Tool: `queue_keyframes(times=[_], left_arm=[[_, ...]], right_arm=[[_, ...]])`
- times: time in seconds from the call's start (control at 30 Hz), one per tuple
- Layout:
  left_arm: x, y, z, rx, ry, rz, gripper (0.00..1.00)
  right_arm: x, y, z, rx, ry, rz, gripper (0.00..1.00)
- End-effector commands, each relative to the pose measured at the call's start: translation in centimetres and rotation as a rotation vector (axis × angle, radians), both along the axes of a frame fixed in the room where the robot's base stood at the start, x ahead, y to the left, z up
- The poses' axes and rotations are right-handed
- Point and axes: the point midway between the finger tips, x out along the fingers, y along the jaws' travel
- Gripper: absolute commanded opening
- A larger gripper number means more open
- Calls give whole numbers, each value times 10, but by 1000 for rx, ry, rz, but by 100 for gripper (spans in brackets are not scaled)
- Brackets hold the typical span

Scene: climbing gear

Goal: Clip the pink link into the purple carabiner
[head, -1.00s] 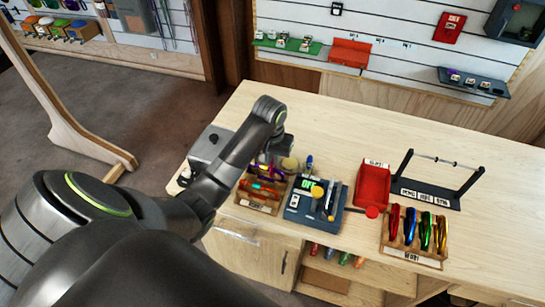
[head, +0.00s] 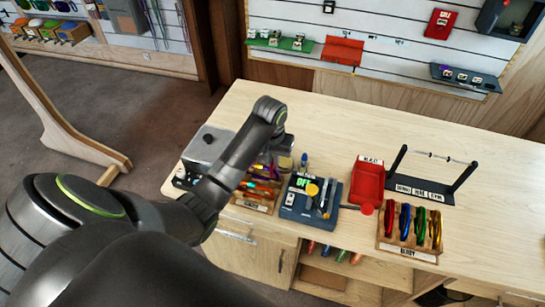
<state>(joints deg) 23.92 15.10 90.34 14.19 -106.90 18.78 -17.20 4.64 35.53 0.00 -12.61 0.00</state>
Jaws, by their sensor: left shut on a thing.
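My left arm comes in from the left and bends down over the wooden tray (head: 247,205) at the table's front left. My left gripper (head: 277,147) is mostly hidden behind its own wrist. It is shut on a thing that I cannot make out. A small purple piece (head: 263,160) shows beside the forearm, above the tray; I cannot tell whether it is the purple carabiner. Orange and other coloured pieces lie in the tray, partly covered by the arm. I cannot pick out the pink link. My right gripper is not in view.
A blue device (head: 297,212) with a lit display stands right of the tray. Further right are a red bin (head: 368,180), a black stand with a bar (head: 430,190) and a wooden rack (head: 392,246) of coloured carabiners. The table's back is clear.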

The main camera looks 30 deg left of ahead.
Motion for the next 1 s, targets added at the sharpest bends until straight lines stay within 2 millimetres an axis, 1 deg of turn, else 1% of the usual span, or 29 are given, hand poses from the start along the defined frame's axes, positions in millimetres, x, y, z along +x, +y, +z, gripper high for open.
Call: queue_keyframes(times=[1.0], left_arm=[[1, -5, -2, 0, -1, 0, 0]], right_arm=[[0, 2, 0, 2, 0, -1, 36]])
